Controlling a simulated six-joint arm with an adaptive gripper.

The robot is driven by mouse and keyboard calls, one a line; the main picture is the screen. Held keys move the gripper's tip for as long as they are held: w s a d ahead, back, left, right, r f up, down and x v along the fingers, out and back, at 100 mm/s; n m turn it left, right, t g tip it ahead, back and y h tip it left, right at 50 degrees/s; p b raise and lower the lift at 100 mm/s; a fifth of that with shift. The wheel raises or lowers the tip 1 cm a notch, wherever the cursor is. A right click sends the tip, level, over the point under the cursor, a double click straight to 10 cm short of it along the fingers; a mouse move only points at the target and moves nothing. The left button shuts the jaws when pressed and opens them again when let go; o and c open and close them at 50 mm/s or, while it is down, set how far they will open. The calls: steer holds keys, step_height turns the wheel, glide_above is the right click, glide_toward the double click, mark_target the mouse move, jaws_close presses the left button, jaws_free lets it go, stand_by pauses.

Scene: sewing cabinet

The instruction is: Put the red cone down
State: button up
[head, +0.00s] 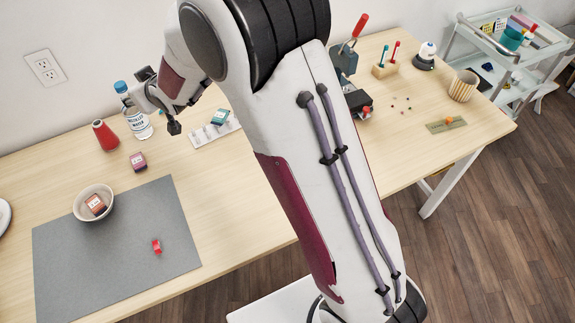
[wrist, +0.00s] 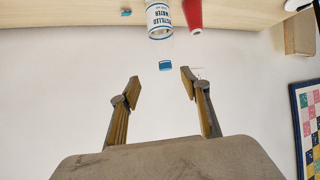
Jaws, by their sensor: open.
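The red cone (head: 106,136) stands upright on the table near the back wall, left of a water bottle (head: 138,122). In the wrist view the red cone (wrist: 193,14) shows at the top edge, beside the bottle's label (wrist: 159,20), with its pale tip toward me; part of it is cut off. My gripper (head: 160,100) is up by the bottle, apart from the cone. In the wrist view my gripper (wrist: 161,86) has its two fingers spread, with nothing held between them. The bottle's blue cap (wrist: 165,66) appears just beyond the fingertips.
A grey mat (head: 120,255) holds a small red object (head: 156,246); a bowl (head: 79,212) with a small box sits at its edge. A pink box (head: 138,161) and a white rack (head: 207,137) are near the bottle. My arm hides the table's middle.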

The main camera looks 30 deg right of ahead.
steer(key=s+d+r+m+g+h, duration=0.1)
steer(key=s+d+r+h, duration=0.1)
steer(key=s+d+r, duration=0.65)
steer(key=s+d+r+m+g+h, duration=0.1)
steer(key=s+d+r+m, duration=0.15)
steer(key=s+d, duration=0.6)
steer(key=s+d+f+m+g+h, duration=0.1)
steer(key=s+d+g, duration=0.2)
steer(key=s, duration=2.3)
steer(key=shift+s+f, duration=0.15)
steer(key=shift+d, duration=0.1)
